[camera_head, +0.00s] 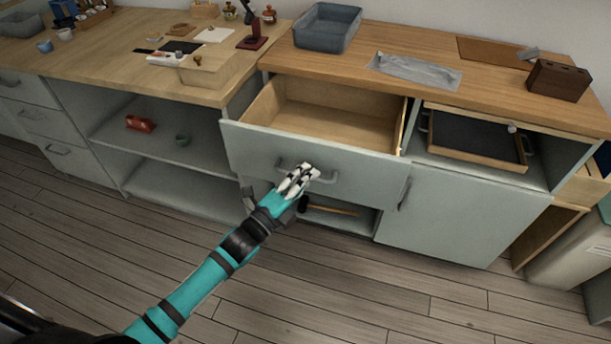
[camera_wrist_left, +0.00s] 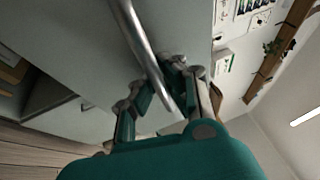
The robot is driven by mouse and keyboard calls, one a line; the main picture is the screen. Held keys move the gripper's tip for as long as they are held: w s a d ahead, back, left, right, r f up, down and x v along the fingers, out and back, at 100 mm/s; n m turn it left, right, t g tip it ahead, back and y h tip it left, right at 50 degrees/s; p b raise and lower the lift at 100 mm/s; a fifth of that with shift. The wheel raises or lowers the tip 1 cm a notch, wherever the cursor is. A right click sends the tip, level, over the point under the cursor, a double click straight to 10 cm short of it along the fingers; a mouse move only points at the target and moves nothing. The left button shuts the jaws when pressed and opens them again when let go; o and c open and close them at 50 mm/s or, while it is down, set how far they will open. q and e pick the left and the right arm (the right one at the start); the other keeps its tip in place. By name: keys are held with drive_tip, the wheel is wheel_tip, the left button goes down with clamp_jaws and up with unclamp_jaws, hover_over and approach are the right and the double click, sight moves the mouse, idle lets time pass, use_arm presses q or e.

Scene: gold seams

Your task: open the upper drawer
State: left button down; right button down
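The upper drawer (camera_head: 365,180) in the head view is pulled well out from under the worktop, and its wooden inside is empty. Its front is pale grey-green with a metal bar handle (camera_head: 326,179). My left gripper (camera_head: 303,172) is at the handle, in front of the drawer face. In the left wrist view, the handle bar (camera_wrist_left: 140,42) runs between the fingers of the left gripper (camera_wrist_left: 165,85), which look closed around it. The fingertips are partly hidden by the bar and the finger links. My right gripper is in neither view.
An open shelf with a hammer (camera_head: 333,209) lies below the drawer. A closed cabinet door (camera_head: 450,215) is to its right, under a niche holding a tray (camera_head: 480,155). A grey bin (camera_head: 328,28) stands on the worktop. The floor in front is clear.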

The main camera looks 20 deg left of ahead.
use_arm(q)
drive_tip(key=shift+f, duration=0.2)
drive_tip(key=c, duration=1.4)
unclamp_jaws()
drive_tip(key=shift+w, duration=0.1)
drive_tip(key=shift+r, duration=0.1)
drive_tip(key=v, duration=1.2)
